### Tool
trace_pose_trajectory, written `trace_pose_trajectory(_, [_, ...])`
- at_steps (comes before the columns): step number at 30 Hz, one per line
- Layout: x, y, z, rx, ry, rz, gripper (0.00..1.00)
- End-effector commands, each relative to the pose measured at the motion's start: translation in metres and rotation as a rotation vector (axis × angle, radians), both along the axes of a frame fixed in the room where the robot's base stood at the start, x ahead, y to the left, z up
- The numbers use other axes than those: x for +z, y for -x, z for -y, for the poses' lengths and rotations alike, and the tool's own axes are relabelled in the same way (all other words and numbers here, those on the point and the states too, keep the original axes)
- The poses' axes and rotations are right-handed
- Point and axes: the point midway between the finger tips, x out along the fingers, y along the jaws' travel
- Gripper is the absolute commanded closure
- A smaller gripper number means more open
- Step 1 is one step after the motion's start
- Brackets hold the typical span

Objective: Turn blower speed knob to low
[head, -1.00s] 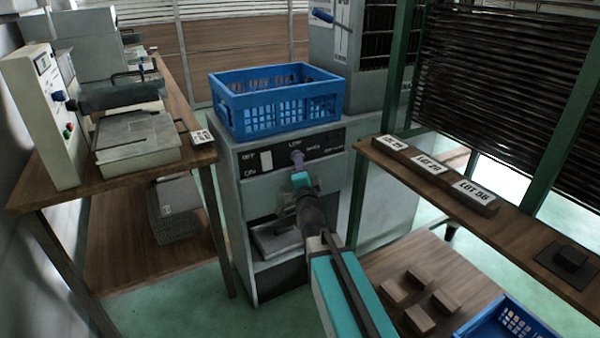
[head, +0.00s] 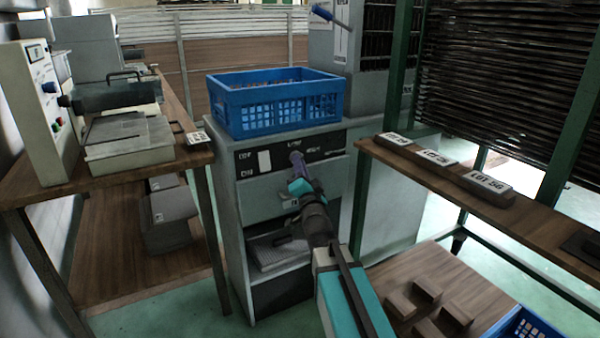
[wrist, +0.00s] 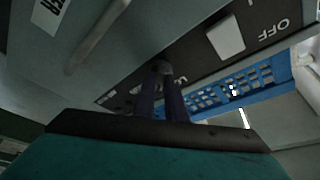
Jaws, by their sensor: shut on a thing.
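The blower speed knob (head: 295,156) is a small round knob on the dark control panel (head: 327,142) of the grey machine, below the LOW label. My gripper (head: 299,170) reaches up to the panel from the front, its fingers shut on the knob. In the wrist view, which shows the panel upside down, the two dark fingers (wrist: 165,84) close around the knob (wrist: 162,67). The knob's pointer is hidden or too small to read. A white rocker switch (head: 265,160) sits left of the knob, beside OFF and ON labels; it also shows in the wrist view (wrist: 226,37).
A blue crate (head: 275,122) stands on the machine. A handle (wrist: 98,35) crosses the machine front near my gripper. A wooden shelf (head: 430,178) with labelled blocks is at the right, and a wooden bench (head: 70,190) with equipment at the left.

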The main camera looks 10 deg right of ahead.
Motion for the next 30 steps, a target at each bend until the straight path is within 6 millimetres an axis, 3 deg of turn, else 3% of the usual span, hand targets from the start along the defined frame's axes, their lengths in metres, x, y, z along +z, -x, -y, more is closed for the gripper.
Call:
trace_pose_trajectory(17, [-0.0013, -0.0015, 0.0039, -0.001, 0.307, 0.095, 1.00])
trace_pose_trajectory(30, [-0.0024, -0.0030, 0.0075, -0.001, 0.663, 0.211, 1.00])
